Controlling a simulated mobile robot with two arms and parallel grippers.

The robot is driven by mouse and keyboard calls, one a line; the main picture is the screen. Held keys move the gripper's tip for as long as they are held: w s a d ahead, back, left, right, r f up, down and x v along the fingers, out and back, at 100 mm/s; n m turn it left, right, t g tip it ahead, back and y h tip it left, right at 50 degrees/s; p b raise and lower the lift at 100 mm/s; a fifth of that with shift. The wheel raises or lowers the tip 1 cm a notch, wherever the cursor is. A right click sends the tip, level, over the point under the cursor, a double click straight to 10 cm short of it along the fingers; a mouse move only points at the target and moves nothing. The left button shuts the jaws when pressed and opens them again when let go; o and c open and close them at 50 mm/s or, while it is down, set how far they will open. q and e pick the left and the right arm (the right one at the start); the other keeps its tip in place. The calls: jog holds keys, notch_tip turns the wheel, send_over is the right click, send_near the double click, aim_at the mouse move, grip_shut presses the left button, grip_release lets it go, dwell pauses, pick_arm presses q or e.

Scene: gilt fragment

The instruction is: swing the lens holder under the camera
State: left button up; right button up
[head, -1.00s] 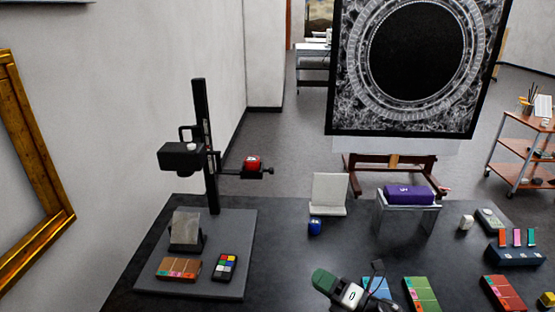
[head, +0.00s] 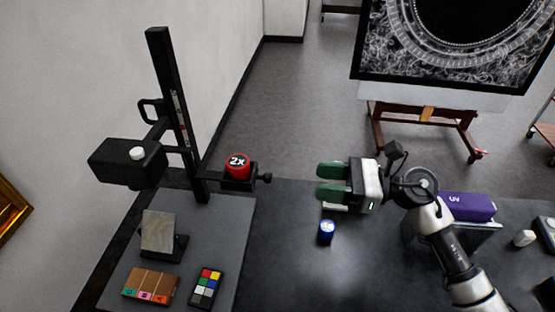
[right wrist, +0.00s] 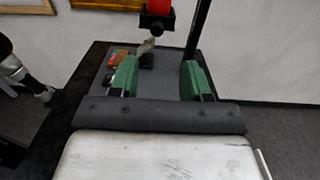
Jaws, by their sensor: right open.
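The black camera (head: 127,162) is mounted on the left of the upright column (head: 176,112) of a copy stand. The lens holder (head: 240,183) sticks out to the right of the column and carries a red lens marked 2x (head: 237,166). It has a small knob (head: 264,178) at its right end and is not under the camera. My right gripper (head: 322,181) is open and empty, to the right of the knob, fingers pointing left towards it. In the right wrist view the red lens (right wrist: 158,6) and holder (right wrist: 157,22) show at the top, beyond the open fingers.
On the stand's base (head: 226,225) are a tilted grey plate (head: 159,232), a brown box (head: 150,286) and a colour chart (head: 206,287). A blue jar (head: 327,231) stands on the table below my gripper.

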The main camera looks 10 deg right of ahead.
pick_arm(q)
jog(key=r+p, duration=0.4)
jog(key=r, duration=0.1)
jog(key=shift+s+a+r+p, duration=0.1)
jog(key=shift+s+a+p, duration=0.1)
jog(key=shift+p, duration=0.2)
pick_arm(e)
jog(key=x, duration=1)
jog(key=shift+s+a, duration=0.2)
jog(key=shift+a, duration=0.05)
jog(key=shift+r, duration=0.1)
pick_arm(q)
jog(key=shift+s, duration=0.25)
pick_arm(e)
grip_shut()
